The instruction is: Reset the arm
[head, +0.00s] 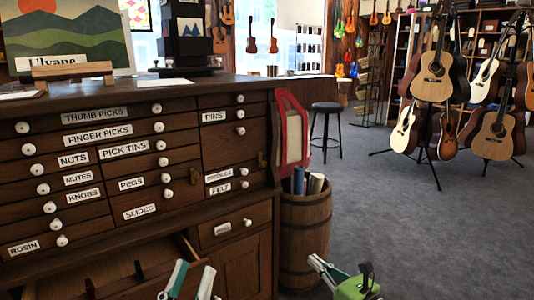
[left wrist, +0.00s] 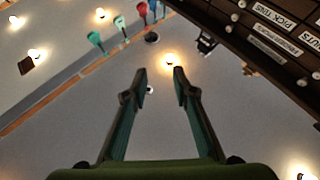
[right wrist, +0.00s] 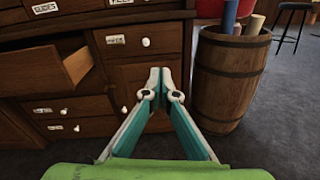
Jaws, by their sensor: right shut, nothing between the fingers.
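My left gripper (head: 196,265) points upward at the bottom of the head view, in front of the open drawer. Its teal fingers are apart and empty in the left wrist view (left wrist: 160,75), with the ceiling behind them. My right gripper (head: 316,260), with a green body, is low at the bottom right of the head view, near the barrel. In the right wrist view its fingertips (right wrist: 160,75) are together with nothing between them. They show in front of the cabinet's lower door.
The dark wooden cabinet (head: 100,190) with labelled drawers fills the left. One lower drawer (right wrist: 78,66) is pulled out. A barrel (head: 305,230) with rolls stands beside the cabinet. A stool (head: 326,108) and guitars on stands (head: 435,75) are farther back. Carpet (head: 400,220) is clear at right.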

